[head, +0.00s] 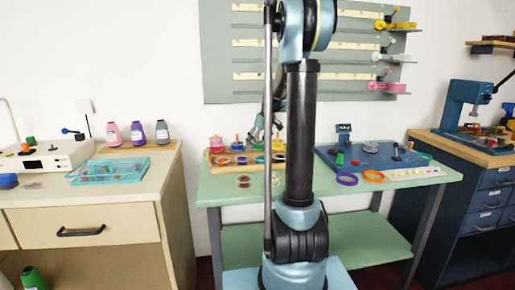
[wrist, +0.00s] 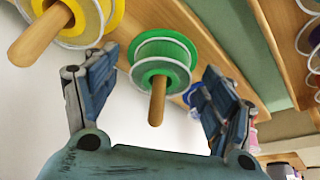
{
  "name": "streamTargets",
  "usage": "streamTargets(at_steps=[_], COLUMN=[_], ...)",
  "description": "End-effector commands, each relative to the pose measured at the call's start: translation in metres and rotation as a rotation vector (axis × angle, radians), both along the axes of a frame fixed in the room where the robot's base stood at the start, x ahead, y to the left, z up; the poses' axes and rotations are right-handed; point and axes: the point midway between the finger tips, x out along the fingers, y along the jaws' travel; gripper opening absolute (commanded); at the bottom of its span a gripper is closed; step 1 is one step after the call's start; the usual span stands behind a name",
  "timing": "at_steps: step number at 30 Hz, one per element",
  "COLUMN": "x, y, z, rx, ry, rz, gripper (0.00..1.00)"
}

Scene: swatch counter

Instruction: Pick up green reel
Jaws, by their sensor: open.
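The green reel (wrist: 164,48) shows in the wrist view at upper centre, with a pale wooden peg (wrist: 157,102) sticking out of its middle. My gripper (wrist: 158,70) is open, with one finger to the left of the reel and one to the right. Nothing is held between the fingers, and the reel looks to be beyond the fingertips. In the head view my arm stands in front of the counter and hides part of it; I cannot single out the green reel there.
A yellow reel (wrist: 82,18) on its own peg is close to my left finger. A blue reel (wrist: 190,94) shows partly behind my right finger. In the head view are a green counter (head: 225,191), a blue board (head: 385,160) and a wall panel (head: 222,60).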

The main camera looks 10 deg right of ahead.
Motion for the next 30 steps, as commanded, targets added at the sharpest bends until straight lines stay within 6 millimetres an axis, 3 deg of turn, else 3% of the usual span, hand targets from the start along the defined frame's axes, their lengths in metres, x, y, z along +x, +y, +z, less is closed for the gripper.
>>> streamTargets(at_steps=[7,13,14,25,30], x=[0.000,0.000,0.000,0.000,0.001], y=[0.001,0.001,0.001,0.001,0.002], z=[-0.002,-0.001,-0.001,0.001,0.016], rx=[0.000,0.000,0.000,0.000,0.000], ry=[0.000,0.000,0.000,0.000,0.000], rz=[0.000,0.001,0.001,0.001,0.001], gripper=[0.76,0.33,0.30,0.30,0.30])
